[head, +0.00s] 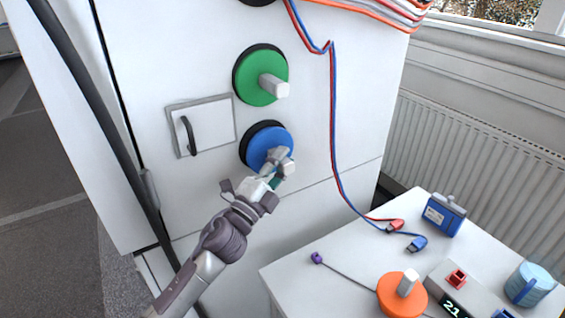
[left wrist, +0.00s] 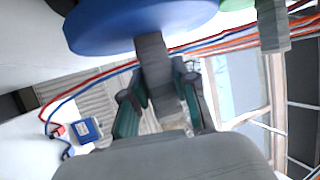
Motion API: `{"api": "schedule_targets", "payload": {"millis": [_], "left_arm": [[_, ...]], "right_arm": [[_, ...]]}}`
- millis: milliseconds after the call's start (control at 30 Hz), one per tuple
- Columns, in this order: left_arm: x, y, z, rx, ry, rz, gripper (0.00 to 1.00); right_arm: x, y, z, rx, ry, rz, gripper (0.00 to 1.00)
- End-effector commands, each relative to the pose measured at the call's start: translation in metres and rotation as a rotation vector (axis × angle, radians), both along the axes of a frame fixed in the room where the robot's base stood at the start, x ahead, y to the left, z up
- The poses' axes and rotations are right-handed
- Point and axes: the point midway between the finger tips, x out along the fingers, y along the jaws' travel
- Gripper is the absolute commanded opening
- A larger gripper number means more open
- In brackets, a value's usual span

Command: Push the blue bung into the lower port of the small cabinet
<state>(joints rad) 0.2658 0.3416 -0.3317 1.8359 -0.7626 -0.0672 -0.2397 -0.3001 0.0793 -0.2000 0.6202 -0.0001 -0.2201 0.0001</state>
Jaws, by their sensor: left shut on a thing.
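The small cabinet (head: 215,75) is white. The blue bung (head: 265,146) is a disc with a pale handle, at the cabinet's lower round port (head: 251,130). A dark rim of the port shows at its upper left; I cannot tell how deep the bung sits. My left gripper (head: 279,166) is shut on the bung's handle. In the left wrist view the blue bung (left wrist: 140,25) fills the top and its handle stands between the fingers. A green bung (head: 258,75) sits in the port above. My right gripper is not in view.
A small hatch (head: 208,125) is left of the bung. Red and blue leads (head: 333,130) hang at the right down to the white table (head: 345,245). On it are an orange bung (head: 395,298), a blue battery (head: 444,214) and a light-blue cylinder (head: 530,283).

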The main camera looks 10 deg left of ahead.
Motion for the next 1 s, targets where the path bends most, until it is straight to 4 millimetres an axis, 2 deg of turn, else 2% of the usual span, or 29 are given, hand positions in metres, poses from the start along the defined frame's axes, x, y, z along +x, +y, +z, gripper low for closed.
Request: {"api": "schedule_targets", "payload": {"millis": [1000], "left_arm": [[0.0089, 0.0093, 0.0025, 0.001, -0.005, -0.001, 0.00]], "right_arm": [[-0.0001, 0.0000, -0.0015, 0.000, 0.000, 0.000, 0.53]]}}
